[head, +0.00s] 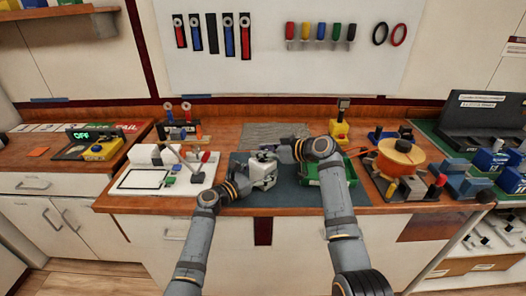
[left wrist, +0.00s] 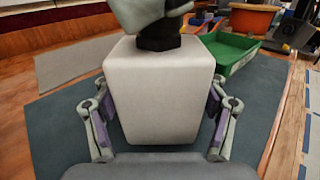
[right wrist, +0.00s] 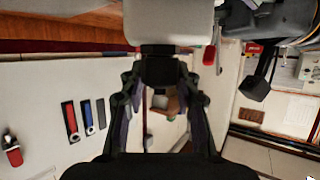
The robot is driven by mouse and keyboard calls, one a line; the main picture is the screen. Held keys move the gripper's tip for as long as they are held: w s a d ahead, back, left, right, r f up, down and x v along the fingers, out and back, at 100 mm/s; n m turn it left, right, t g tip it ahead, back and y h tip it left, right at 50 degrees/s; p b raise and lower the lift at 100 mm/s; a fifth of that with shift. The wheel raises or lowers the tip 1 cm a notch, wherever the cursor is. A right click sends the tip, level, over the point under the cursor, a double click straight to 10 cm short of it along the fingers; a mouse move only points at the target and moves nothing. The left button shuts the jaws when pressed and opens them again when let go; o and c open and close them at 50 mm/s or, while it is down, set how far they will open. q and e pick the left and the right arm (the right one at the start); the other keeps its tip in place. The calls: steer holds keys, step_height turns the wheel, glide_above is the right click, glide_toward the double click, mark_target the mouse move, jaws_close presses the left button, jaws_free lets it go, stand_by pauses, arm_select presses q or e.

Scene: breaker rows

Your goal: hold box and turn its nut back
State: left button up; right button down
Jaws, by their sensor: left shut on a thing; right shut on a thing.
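A white box (head: 264,174) stands over the blue-grey mat at the middle of the bench. In the left wrist view the white box (left wrist: 158,95) fills the space between the fingers of my left gripper (left wrist: 162,108), which is shut on its two sides. A black nut (left wrist: 158,38) sits at the top of the box. In the right wrist view the fingers of my right gripper (right wrist: 163,88) are shut on the black nut (right wrist: 160,68), with the white box beyond it. The head view mostly hides the nut behind my right gripper (head: 285,153).
A green tray (left wrist: 232,52) lies on the mat, right of the box. A white station (head: 130,180) stands to the left, and an orange reel (head: 396,152) to the right. A grey mat (head: 272,135) lies behind. Bare blue-grey mat (head: 290,198) shows in front.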

steer(key=shift+f+n+g+y, duration=0.1)
steer(key=shift+n+g+y, duration=0.9)
steer(key=shift+n+g, duration=1.15)
steer(key=shift+g, duration=0.25)
steer(key=c, duration=0.9)
jaws_free()
steer(key=shift+c, duration=0.2)
steer(key=v, duration=1.2)
